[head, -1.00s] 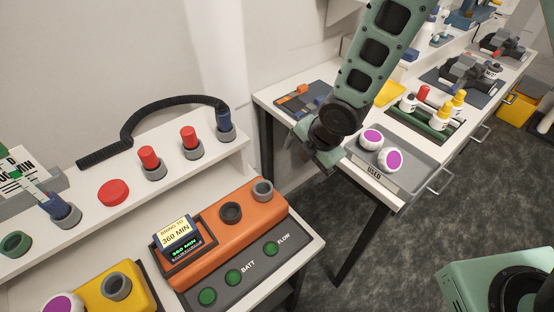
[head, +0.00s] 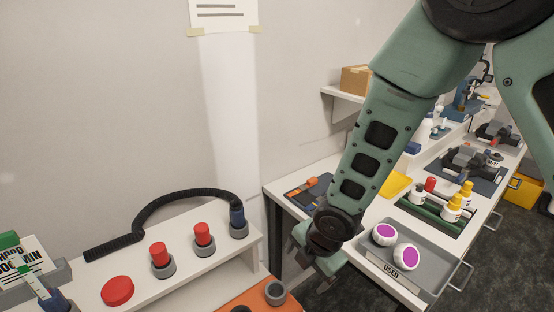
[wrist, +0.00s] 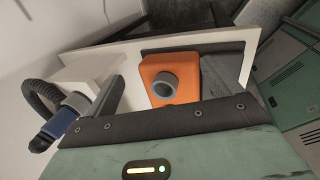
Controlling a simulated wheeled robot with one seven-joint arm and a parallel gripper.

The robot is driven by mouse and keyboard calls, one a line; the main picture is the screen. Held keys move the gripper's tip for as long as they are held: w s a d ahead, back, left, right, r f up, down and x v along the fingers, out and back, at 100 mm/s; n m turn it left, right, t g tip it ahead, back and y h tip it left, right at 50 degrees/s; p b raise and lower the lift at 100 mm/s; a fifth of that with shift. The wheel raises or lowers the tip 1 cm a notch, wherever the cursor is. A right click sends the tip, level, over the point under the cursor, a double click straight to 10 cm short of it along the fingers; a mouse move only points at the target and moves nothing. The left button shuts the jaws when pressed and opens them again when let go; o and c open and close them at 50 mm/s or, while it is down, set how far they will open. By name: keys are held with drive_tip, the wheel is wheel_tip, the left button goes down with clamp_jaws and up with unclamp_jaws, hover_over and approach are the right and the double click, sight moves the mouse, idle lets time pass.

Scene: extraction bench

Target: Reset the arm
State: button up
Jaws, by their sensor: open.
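My green arm comes down from the upper right in the head view. My gripper (head: 318,258) hangs at its lower end, in front of the gap between the two benches. Its jaws are open, and nothing shows between them. In the wrist view, my green gripper housing with a lit yellow-green indicator fills the bottom. Beyond it are an orange unit (wrist: 170,75) with a grey ring and a black hose (wrist: 40,95) with a blue end. The gripper appears apart from both.
On the left shelf are a red button (head: 117,290), two red plugs in grey rings and the hose with its blue end (head: 237,216). The right bench holds a grey USED tray (head: 428,258) with two white-and-purple round items, and several bottles in a green rack (head: 428,212).

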drive_tip(key=s+d+r+m+g+b, duration=0.1)
drive_tip(key=s+d+r+m+b, duration=0.1)
drive_tip(key=s+r+m, duration=0.3)
drive_tip(key=s+d+r+m+g+h+b, duration=0.1)
drive_tip(key=s+d+r+m+b, duration=0.2)
drive_tip(key=s+m, duration=0.9)
drive_tip(key=s+r, duration=0.3)
drive_tip(key=shift+r+g, duration=0.15)
drive_tip(key=shift+g, duration=0.25)
